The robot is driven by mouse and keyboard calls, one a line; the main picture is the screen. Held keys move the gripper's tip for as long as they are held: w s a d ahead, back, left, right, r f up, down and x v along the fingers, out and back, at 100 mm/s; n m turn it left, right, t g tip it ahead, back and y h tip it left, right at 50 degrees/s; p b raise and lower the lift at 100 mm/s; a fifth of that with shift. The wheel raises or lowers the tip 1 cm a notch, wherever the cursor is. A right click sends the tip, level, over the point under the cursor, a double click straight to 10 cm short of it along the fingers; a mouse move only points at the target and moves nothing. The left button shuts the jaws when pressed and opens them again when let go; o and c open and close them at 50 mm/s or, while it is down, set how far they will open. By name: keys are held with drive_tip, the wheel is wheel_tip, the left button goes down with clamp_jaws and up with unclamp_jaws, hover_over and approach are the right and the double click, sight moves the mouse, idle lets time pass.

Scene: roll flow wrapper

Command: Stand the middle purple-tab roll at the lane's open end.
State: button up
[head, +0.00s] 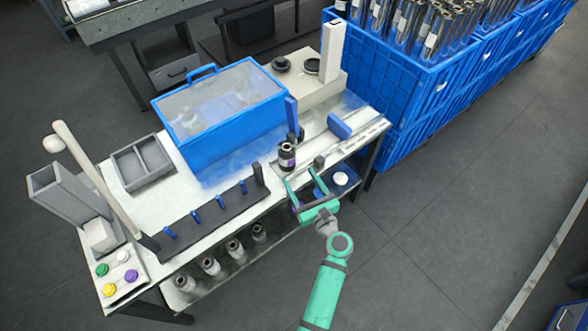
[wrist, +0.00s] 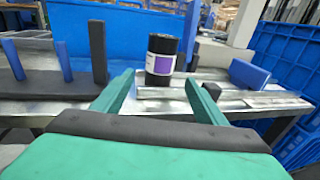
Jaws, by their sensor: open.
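A black roll (head: 287,157) with a purple and white label stands upright on the table near its front edge. In the wrist view the same roll (wrist: 162,62) shows between my finger lines, just beyond the fingertips. My green gripper (head: 301,177) is open and empty, low in front of the table edge, pointing at the roll. In the wrist view its two fingers (wrist: 160,84) are wide apart, with no visible contact with the roll. A metal lane (head: 352,138) runs to the right of the roll, with a blue block (head: 340,126) on it.
A dark rack (head: 205,222) with blue posts lies along the front edge, left of the roll. A blue clear-topped box (head: 222,112) stands behind. Several rolls (head: 235,249) stand on the lower shelf. Blue crates (head: 392,85) stand close on the right. A small dark block (wrist: 211,89) sits near my right finger.

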drive_tip(key=s+a+f+n+g+h, duration=0.1)
drive_tip(key=s+f+n+h, duration=0.2)
drive_tip(key=s, duration=0.5)
drive_tip(key=s+a+f+n+g+h, duration=0.1)
drive_tip(key=s+f+n, duration=0.1)
drive_tip(key=s+n, duration=0.45)
drive_tip(key=s+a+f+n+g+h, duration=0.1)
drive_tip(key=s+f+n+h, duration=0.15)
drive_tip(key=s, duration=0.75)
drive_tip(key=s+r+n+t, duration=0.2)
drive_tip(key=s+r+n, duration=1.3)
drive_tip(key=n, duration=0.4)
drive_tip(key=shift+s+a+r+t, duration=0.3)
drive_tip(key=shift+r, duration=0.5)
